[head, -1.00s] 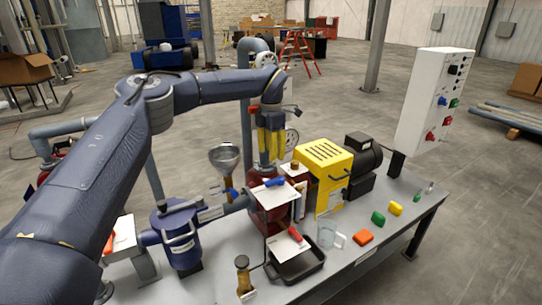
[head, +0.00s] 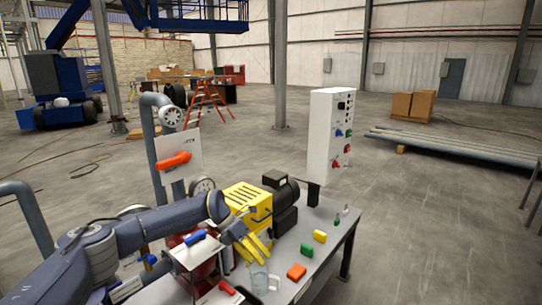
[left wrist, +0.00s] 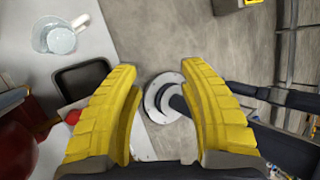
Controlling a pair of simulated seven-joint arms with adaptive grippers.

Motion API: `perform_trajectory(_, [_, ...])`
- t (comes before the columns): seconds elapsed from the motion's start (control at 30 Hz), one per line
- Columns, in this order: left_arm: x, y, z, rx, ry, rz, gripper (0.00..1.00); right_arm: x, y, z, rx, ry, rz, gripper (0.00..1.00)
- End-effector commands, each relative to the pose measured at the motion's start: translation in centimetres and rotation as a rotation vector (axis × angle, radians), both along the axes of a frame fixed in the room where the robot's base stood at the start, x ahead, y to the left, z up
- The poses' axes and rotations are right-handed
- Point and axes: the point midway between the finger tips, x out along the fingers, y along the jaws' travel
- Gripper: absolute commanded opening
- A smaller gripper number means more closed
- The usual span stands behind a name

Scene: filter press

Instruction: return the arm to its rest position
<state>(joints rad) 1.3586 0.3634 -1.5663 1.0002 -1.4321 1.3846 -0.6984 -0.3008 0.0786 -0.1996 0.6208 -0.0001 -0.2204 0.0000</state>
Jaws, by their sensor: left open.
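My left arm comes in from the left in the head view, low over the workbench. Its yellow-fingered left gripper (head: 256,247) is in front of the yellow pump housing (head: 246,202), above the bench and near the clear jug (head: 262,279). In the left wrist view the two yellow fingers stand wide apart, with nothing between them (left wrist: 158,75). Beyond the fingers are the bench edge and the floor. My right gripper does not show.
A white control panel (head: 329,137) stands behind. A white plate with a red-orange handle (head: 175,160) is left. The left wrist view shows a dark tray (left wrist: 82,78).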

Motion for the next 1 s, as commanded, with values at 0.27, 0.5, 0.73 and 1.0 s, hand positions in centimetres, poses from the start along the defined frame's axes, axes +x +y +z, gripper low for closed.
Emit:
perform_trajectory(0.27, [-3.1, -9.8, -6.9, -0.377, 0.143, 0.175, 0.42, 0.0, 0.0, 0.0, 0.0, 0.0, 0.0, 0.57])
perform_trajectory(0.5, [-4.7, -14.3, -12.4, -0.639, 0.29, 0.447, 0.42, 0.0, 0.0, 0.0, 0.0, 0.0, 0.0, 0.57])
perform_trajectory(0.73, [-6.6, -15.3, -19.7, -0.804, 0.456, 0.794, 0.42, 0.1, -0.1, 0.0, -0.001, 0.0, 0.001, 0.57])
perform_trajectory(1.0, [-11.8, -13.0, -31.7, -0.861, 0.674, 1.276, 0.42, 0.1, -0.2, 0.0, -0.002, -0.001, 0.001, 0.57])
